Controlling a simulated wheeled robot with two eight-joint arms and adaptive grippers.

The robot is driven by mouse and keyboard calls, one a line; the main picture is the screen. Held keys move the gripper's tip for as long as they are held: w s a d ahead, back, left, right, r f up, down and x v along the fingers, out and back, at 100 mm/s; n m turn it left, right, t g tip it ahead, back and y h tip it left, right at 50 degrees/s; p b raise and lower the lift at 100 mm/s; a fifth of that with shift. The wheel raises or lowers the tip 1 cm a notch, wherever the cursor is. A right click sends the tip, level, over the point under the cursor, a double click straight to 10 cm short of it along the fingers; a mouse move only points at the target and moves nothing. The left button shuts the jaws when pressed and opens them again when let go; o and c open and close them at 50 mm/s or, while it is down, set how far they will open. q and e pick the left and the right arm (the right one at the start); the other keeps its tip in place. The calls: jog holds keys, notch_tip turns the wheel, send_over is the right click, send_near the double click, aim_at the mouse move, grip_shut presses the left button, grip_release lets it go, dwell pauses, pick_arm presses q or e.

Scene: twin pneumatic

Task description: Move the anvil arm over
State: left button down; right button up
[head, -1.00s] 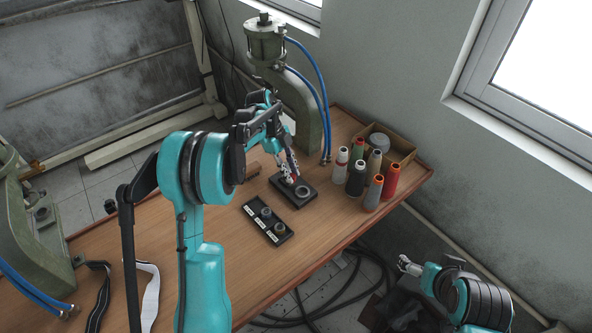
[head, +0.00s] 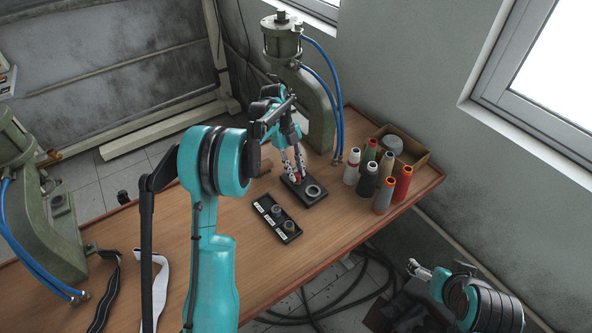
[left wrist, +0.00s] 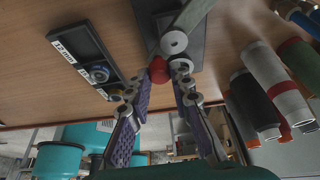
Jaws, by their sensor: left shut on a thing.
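My left gripper (head: 294,175) reaches down over a black base plate (head: 318,200) at the foot of the back green press. In the left wrist view its fingertips (left wrist: 170,72) are closed at a red knob (left wrist: 158,70). The anvil arm, a grey metal bar (left wrist: 192,14) with a round holed end (left wrist: 174,42), lies just beyond the fingertips. In the head view the gripper hides most of that arm. A round grey ring (head: 313,191) shows on the base plate. My right gripper (head: 420,270) is low at the right, off the table; its jaws are too small to read.
A black tray (head: 291,237) with labels and dies lies in front of the plate. Several thread spools (head: 368,181) and a cardboard box (head: 417,157) stand to the right. A second green press (head: 62,230) and black and white straps (head: 166,290) are at the left.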

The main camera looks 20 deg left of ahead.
pick_arm(q)
jog(key=c, duration=1.3)
grip_release()
jog(key=shift+a, duration=0.15)
jog(key=shift+c, duration=0.2)
jog(key=v, duration=1.2)
